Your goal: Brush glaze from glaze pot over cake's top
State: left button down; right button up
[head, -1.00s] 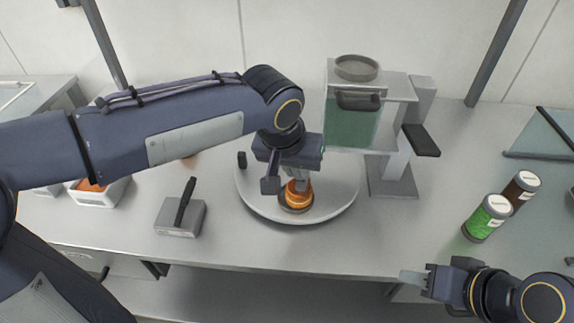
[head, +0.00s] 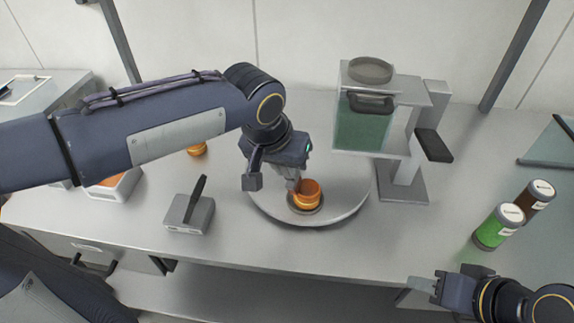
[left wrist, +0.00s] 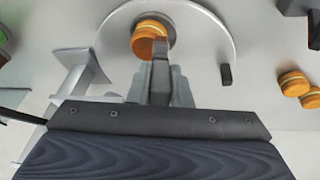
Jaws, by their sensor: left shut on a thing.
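The cake (head: 310,196), an orange round with a pale middle layer, sits on a dark disc on the grey turntable (head: 345,205). It also shows in the left wrist view (left wrist: 146,42). My left gripper (head: 293,180) is shut on a thin grey tool with a brownish tip, apparently the brush (left wrist: 160,60). Its tip overlaps the cake's edge in the wrist view; I cannot tell whether it touches. No glaze pot can be identified for sure; a white container with orange content (head: 128,188) is partly behind my left arm. My right gripper (head: 425,284) is away at the lower right, its opening unclear.
A grey block with a black handle (head: 190,222) stands left of the turntable. A stand with a green-filled clear hopper (head: 362,130) is behind it at the right. Two jars, green (head: 497,228) and brown (head: 533,200), stand farther right. Orange rounds (left wrist: 293,83) lie on the counter.

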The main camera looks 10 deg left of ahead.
pick_arm(q)
jog(key=shift+r+p, duration=2.35)
jog(key=shift+r, duration=0.65)
jog(key=shift+r+p, duration=1.3)
jog(key=shift+r, duration=0.25)
jog(key=shift+f, duration=0.15)
